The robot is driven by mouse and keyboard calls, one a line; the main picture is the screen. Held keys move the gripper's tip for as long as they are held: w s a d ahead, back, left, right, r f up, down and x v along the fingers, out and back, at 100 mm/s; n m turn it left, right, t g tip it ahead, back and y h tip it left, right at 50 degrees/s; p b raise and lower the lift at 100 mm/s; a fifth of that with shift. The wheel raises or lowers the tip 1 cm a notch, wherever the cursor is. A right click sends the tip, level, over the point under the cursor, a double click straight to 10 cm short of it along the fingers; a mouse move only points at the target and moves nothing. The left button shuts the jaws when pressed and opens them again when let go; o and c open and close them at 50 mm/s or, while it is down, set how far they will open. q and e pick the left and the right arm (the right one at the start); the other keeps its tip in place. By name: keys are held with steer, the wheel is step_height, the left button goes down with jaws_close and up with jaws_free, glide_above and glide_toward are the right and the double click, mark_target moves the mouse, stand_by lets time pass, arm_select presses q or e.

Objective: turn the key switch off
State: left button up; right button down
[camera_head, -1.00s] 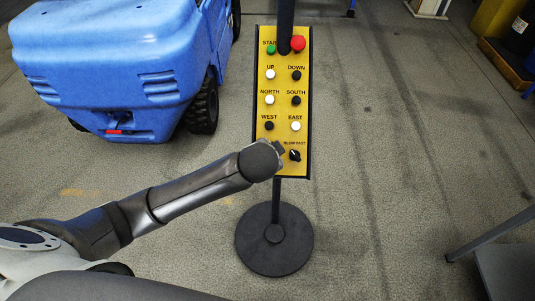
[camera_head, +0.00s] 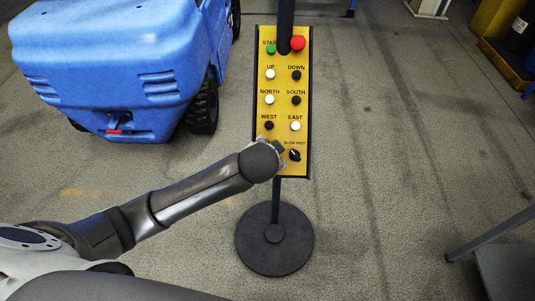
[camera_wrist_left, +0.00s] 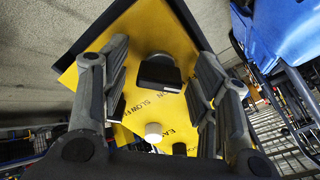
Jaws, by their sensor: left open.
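The yellow control panel (camera_head: 283,100) stands on a black post with a round base. A black selector knob (camera_head: 294,155) shows at its lower right under a small slow/fast label. My left gripper (camera_wrist_left: 161,57) is at the panel's lower end, left of that knob in the head view, where my wrist hides the spot behind it. In the left wrist view its fingers are spread on both sides of a black switch (camera_wrist_left: 158,72) with a blocky head and round grey base. I cannot tell whether they touch it. My right gripper is out of view.
Buttons sit above on the panel, including a red one (camera_head: 298,43), a green one (camera_head: 271,49) and a white one (camera_head: 295,126). A blue machine (camera_head: 110,65) stands at the left. A grey table edge (camera_head: 505,255) is at the lower right. The floor right of the panel is clear.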

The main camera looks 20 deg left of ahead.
arm_select(q)
steer(key=v, duration=1.2)
stand_by(0.4)
